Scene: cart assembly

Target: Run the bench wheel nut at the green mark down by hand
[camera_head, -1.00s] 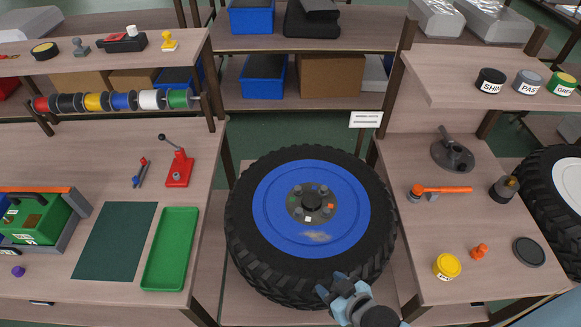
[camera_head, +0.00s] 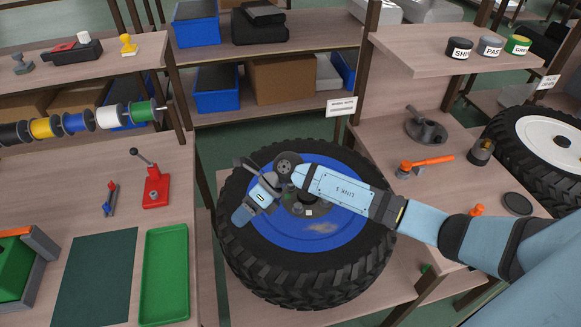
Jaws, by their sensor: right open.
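The bench wheel (camera_head: 300,285) lies flat on the low middle bench, with a black knobbly tyre and a blue rim (camera_head: 340,235). Its dark hub (camera_head: 296,209) is mostly covered by my right arm; a small pale mark shows at its near edge. The wheel nuts are largely hidden, and I cannot make out a green mark on the hub. My right gripper (camera_head: 257,190) is above the left part of the rim, left of the hub. It is open, with nothing visible between its fingers. My left gripper is out of view.
My right arm crosses above the right bench. That bench has an orange-handled tool (camera_head: 432,161), a dark round stand (camera_head: 425,130) and a black disc (camera_head: 517,204). On the left bench are a green tray (camera_head: 164,275), a dark mat (camera_head: 95,280) and a red press (camera_head: 156,190).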

